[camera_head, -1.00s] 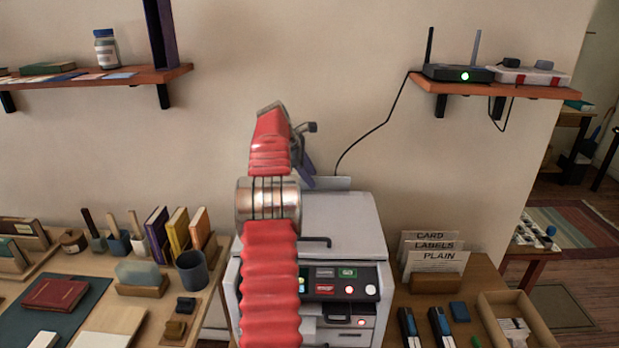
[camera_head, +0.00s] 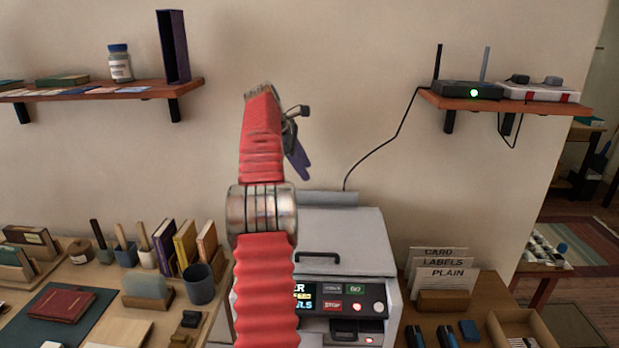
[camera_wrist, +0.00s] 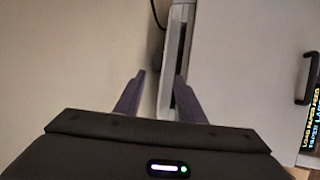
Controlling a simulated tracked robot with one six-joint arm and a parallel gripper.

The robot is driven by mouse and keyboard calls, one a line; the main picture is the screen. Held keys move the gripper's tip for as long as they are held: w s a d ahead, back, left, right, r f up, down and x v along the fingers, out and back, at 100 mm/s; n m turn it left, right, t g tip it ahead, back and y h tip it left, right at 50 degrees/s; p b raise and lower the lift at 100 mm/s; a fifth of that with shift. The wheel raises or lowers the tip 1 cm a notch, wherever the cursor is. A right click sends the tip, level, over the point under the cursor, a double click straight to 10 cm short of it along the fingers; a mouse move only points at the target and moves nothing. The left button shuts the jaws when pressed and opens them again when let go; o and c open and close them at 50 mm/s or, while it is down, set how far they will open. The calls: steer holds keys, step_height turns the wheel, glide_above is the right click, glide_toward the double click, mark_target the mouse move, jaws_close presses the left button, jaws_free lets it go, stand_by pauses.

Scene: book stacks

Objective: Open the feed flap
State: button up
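The grey-white machine (camera_head: 345,232) stands on the table in the middle, with a dark handle on its lid. A narrow grey panel (camera_head: 335,199) at its back edge looks like the feed flap; I cannot tell how far it is tilted. In the wrist view a pale strip (camera_wrist: 173,30) beside a dark slot seems to be this back edge. My gripper (camera_head: 299,168) is above and left of the panel, its purple fingers partly hidden by my red arm. In the wrist view my gripper (camera_wrist: 160,75) has its fingers apart, with nothing visibly held.
The front control panel (camera_head: 352,302) has lit buttons and a small screen. A black cable (camera_head: 397,135) runs down the wall from the router (camera_head: 468,91) to behind the machine. Card holders (camera_head: 443,270) stand right, books and cups left.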

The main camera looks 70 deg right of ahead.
steer(key=shift+v, duration=1.1)
